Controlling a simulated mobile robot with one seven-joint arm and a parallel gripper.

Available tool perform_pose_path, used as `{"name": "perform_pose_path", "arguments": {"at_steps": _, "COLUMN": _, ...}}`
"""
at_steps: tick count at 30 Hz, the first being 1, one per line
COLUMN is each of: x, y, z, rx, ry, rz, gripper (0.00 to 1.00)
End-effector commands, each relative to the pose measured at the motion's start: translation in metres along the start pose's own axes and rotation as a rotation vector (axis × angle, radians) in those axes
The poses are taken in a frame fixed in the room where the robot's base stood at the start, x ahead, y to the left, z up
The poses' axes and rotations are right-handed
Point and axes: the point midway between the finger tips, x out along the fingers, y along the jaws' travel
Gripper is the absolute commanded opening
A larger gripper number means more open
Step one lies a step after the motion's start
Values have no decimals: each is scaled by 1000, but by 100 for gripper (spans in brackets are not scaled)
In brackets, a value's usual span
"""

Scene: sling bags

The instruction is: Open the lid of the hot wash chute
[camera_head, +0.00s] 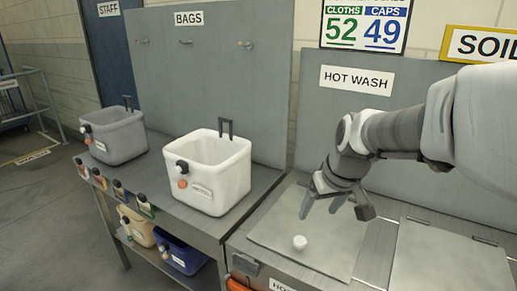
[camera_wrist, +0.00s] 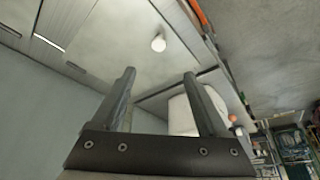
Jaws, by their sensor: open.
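The hot wash chute lid (camera_head: 300,225) is a flat grey metal plate set in the counter below the HOT WASH sign (camera_head: 357,79). It lies flat and looks closed. A small white knob (camera_head: 300,242) stands near its front edge. My gripper (camera_head: 320,207) is open and empty above the lid, behind the knob and apart from it. In the wrist view my two fingers (camera_wrist: 160,80) are spread, with the lid (camera_wrist: 120,40) and the white knob (camera_wrist: 158,43) beyond them.
A second flat lid (camera_head: 447,262) lies to the right. On the left bench stand a white bin (camera_head: 208,172) and a grey bin (camera_head: 116,135), each with an upright dark handle. A beige bin (camera_head: 136,226) and a blue bin (camera_head: 180,254) sit on the shelf below.

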Motion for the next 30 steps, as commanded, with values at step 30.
{"name": "perform_pose_path", "arguments": {"at_steps": 30, "x": 171, "y": 3, "z": -2, "rx": -7, "ry": -5, "rz": 2, "gripper": 77}}
